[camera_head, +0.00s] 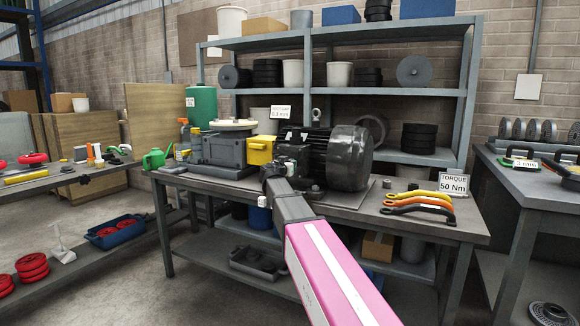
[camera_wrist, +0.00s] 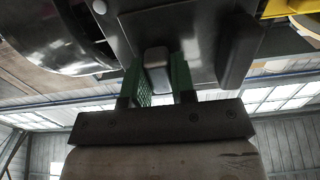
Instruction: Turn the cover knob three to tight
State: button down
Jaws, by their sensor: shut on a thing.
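The pellet mill stands on the middle workbench in the head view, with a dark motor (camera_head: 303,150) and a glossy black round cover (camera_head: 350,158). The cover also shows in the wrist view (camera_wrist: 55,40). My gripper (camera_wrist: 161,82) points up at the dark machine body in the wrist view. Its green-padded fingers are shut on a small grey cover knob (camera_wrist: 156,56), one finger on each side. Whether the knob is tight cannot be told. In the head view my arm hides most of the gripper and the knob.
Orange, yellow and black wrenches (camera_head: 420,200) lie on the bench at right, before a "TORQUE 50 Nm" sign (camera_head: 453,184). In the wrist view a dark lug (camera_wrist: 240,50) hangs close right of the fingers.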

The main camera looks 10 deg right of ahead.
jog(key=c, duration=1)
grip_release()
jog(key=shift+o, duration=0.2)
jog(key=v, duration=1.1)
jog(key=s+d+f+n+g+y, duration=0.1)
jog(key=s+d+f+g, duration=0.2)
jog(key=f, duration=0.5)
jog(key=s+d+f+n+g+y, duration=0.15)
jog(key=s+f, duration=0.25)
jog(key=f, duration=0.5)
jog(key=s+d+f+g+y, duration=0.1)
jog(key=s+d+f+g, duration=0.2)
jog(key=f, duration=0.5)
jog(key=s+a+f+n+g+y, duration=0.1)
jog(key=s+f+n+g+y, duration=0.4)
jog(key=s+f, duration=1.3)
jog(key=shift+s+f+g+y, duration=0.3)
jog(key=shift+f+g+y, duration=0.15)
jog(key=shift+g+y, duration=0.6)
